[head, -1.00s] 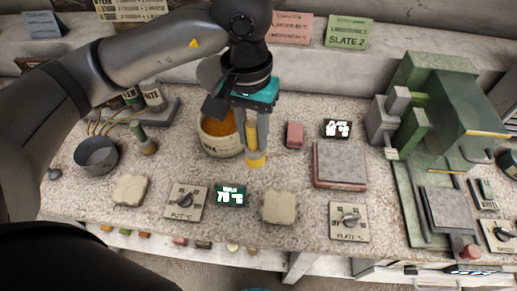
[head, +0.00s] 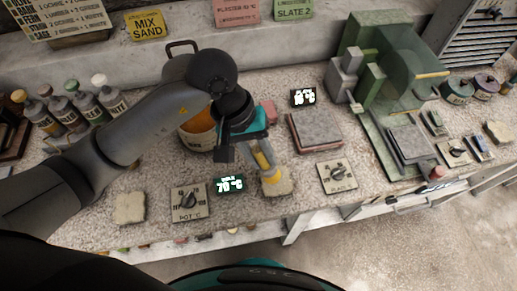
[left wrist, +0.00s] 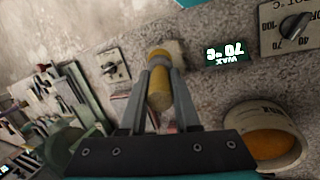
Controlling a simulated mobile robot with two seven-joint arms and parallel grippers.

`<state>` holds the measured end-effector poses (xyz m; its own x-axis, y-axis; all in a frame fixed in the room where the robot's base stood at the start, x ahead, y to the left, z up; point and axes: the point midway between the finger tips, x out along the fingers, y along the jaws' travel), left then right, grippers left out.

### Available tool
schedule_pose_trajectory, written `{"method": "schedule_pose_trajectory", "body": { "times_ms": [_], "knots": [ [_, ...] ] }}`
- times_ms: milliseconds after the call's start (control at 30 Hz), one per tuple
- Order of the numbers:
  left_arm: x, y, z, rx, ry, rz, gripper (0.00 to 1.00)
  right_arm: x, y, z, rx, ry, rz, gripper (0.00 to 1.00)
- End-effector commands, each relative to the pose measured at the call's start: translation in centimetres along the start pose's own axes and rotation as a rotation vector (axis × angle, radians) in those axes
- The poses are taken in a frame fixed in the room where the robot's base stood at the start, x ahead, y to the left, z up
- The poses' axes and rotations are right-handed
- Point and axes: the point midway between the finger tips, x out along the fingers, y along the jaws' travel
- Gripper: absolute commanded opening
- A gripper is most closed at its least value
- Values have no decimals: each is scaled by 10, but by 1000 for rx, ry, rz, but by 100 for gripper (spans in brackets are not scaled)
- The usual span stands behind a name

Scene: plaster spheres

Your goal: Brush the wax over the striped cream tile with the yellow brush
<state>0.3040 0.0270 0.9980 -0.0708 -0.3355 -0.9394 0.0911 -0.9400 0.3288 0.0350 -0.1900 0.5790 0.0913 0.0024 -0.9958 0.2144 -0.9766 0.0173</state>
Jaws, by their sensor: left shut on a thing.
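My left gripper (head: 262,160) is shut on the yellow brush (head: 270,175), which points down with its bristle end at a cream tile (head: 286,188) on the bench. The brush covers part of this tile, and I cannot make out stripes on it or tell whether the bristles touch it. The left wrist view also shows the gripper (left wrist: 160,98) holding the brush (left wrist: 159,92) between both fingers. A second cream tile (head: 130,208) lies further left. The wax pot (head: 197,134), with orange wax inside, stands behind my gripper, partly hidden by the arm. My right gripper is out of view.
A display (head: 230,185) reading 70 °C and the pot dial (head: 189,202) lie left of the brush. The plate dial (head: 338,176) and a grey slab (head: 318,132) on a reddish base are to the right. A green machine (head: 378,70) stands further right.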

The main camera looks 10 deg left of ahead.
Motion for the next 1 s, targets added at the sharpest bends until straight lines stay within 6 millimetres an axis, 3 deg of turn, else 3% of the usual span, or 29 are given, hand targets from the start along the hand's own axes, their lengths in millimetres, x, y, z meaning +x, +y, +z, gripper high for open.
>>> {"method": "schedule_pose_trajectory", "body": {
  "times_ms": [200,700,1000],
  "knots": [
    [23,-8,-2,-1,-2,1,0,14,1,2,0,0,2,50],
    [54,-20,-6,2,1,-1,0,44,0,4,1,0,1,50],
    [55,-20,-5,0,-1,-3,0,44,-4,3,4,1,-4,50]
  ]
}}
